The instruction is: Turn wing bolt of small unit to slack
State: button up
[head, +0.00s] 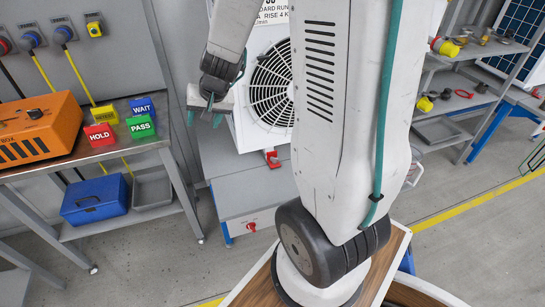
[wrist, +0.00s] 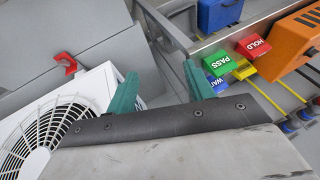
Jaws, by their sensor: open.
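A white fan unit (head: 250,128) with a round black-bladed fan stands on a grey bench (head: 235,178), partly hidden behind my arm. Its grille also shows at lower left in the wrist view (wrist: 45,140). A red clamp-like part (head: 271,158) sits on the bench in front of the unit; it shows at left in the wrist view (wrist: 66,64). A red rotary knob (head: 251,226) is on the bench's front face. I cannot tell which part is the wing bolt. My gripper (head: 207,117) is open and empty left of the fan unit, its teal fingers apart in the wrist view (wrist: 161,88).
A left table (head: 60,168) holds an orange box (head: 38,128) and HOLD (head: 100,134), PASS (head: 141,126) and WAIT (head: 142,106) blocks. A blue case (head: 95,200) is on its lower shelf. Shelving (head: 440,108) stands at right. Floor is clear between left table and bench.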

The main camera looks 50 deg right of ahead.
jog(key=d+f+m+h, duration=0.2)
jog(key=d+f+m, duration=0.1)
jog(key=d+f, duration=0.6)
jog(key=m+g+h, duration=0.3)
jog(key=m+g, duration=0.1)
send_near(274, 158)
jog(key=f, duration=0.2)
jog(key=x, duration=0.6)
jog(key=shift+w+d+r, duration=0.1)
jog(key=shift+d+r, duration=0.05)
jog(key=shift+d, duration=0.2)
jog(key=shift+w+d+f, duration=0.15)
jog(key=shift+d+f, duration=0.1)
jog(key=shift+f, duration=0.35)
jog(key=c, duration=1)
